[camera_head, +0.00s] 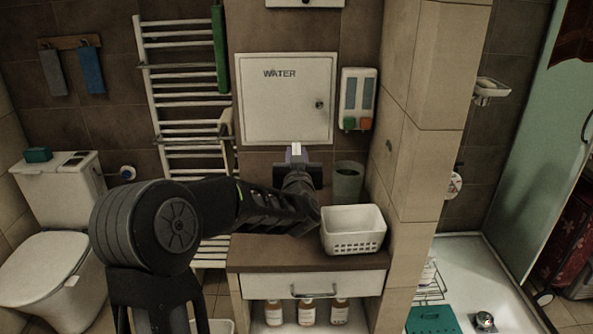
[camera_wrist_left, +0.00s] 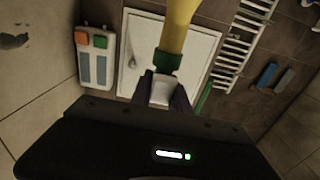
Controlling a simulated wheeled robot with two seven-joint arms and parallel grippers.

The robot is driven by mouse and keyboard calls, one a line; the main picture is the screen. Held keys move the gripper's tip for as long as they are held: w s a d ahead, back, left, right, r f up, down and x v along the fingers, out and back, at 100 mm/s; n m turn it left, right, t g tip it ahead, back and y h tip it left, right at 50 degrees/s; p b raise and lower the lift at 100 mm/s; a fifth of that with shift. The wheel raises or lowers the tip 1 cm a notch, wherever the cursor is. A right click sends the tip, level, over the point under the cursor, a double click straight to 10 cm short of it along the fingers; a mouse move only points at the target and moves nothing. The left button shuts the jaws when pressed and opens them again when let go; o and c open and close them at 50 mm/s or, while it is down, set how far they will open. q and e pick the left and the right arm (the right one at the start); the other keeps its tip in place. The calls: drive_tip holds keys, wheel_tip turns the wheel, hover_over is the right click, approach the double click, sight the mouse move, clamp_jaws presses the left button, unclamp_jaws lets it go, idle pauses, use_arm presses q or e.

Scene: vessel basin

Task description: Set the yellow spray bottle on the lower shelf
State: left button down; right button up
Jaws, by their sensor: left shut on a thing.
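My left gripper (camera_head: 296,158) is shut on the yellow spray bottle (camera_wrist_left: 178,28) above the back of the brown counter. In the left wrist view its fingertips (camera_wrist_left: 163,90) clasp the white top, with a green collar and the yellow body beyond. That view is upside down, so the bottle hangs below the fingers. In the head view only a small white part shows; my gripper and arm hide the rest. The lower shelf (camera_head: 258,325) is under the drawer, holding three bottles (camera_head: 306,312) with white labels. My right gripper is not in view.
A white basket (camera_head: 353,231) and a grey-green cup (camera_head: 347,182) stand on the counter (camera_head: 262,252), right of my gripper. The drawer (camera_head: 315,284) above the shelf is shut. A tiled pillar (camera_head: 412,170) rises at right; a towel rack (camera_head: 185,85) and toilet (camera_head: 50,270) are at left.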

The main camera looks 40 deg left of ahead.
use_arm(q)
wheel_tip(320, 180, up, 6)
idle(0.8)
